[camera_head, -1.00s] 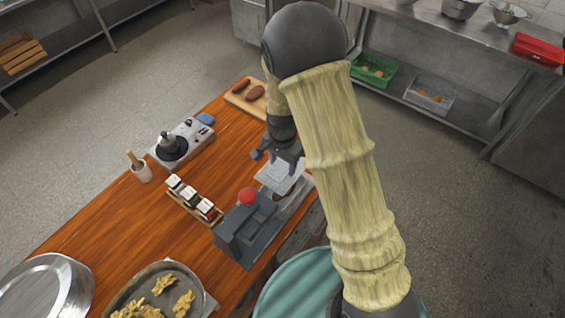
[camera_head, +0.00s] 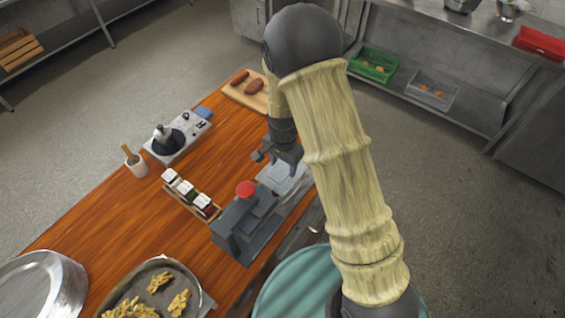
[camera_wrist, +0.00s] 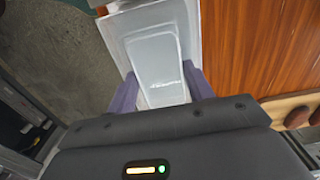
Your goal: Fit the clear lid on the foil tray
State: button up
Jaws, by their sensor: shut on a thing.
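The clear lid (camera_wrist: 158,65) is a pale, see-through rectangle with a small printed mark. My gripper (camera_wrist: 161,88) is shut on it, with one purple finger at each long side of its near end. In the head view, my gripper (camera_head: 286,160) points down at the table's right edge, and the lid (camera_head: 272,178) shows just below it. A pale grey, wider rectangle (camera_wrist: 119,25) surrounds the lid in the wrist view; it looks like the foil tray under it. The tray's contents are hidden. I cannot tell whether lid and tray touch.
A grey press with a red knob (camera_head: 245,189) stands close in front of the lid. A rack of small jars (camera_head: 190,193), a hot plate (camera_head: 178,140) and a board with sausages (camera_head: 246,93) are on the wooden table (camera_head: 95,215). A teal round thing (camera_head: 290,290) is in front.

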notch_tip(320, 180, down, 2)
jog(key=shift+s+f+b, duration=0.15)
jog(key=shift+f+b, duration=0.05)
jog(key=shift+b, duration=0.65)
jog(key=shift+f+b, duration=0.6)
jog(key=shift+f, duration=0.4)
jog(key=shift+a, duration=0.1)
jog(key=o, duration=1)
jog(key=shift+o, duration=0.2)
notch_tip(320, 180, up, 18)
jog(key=b, duration=0.2)
jog(key=shift+f, duration=0.25)
dwell(0.3)
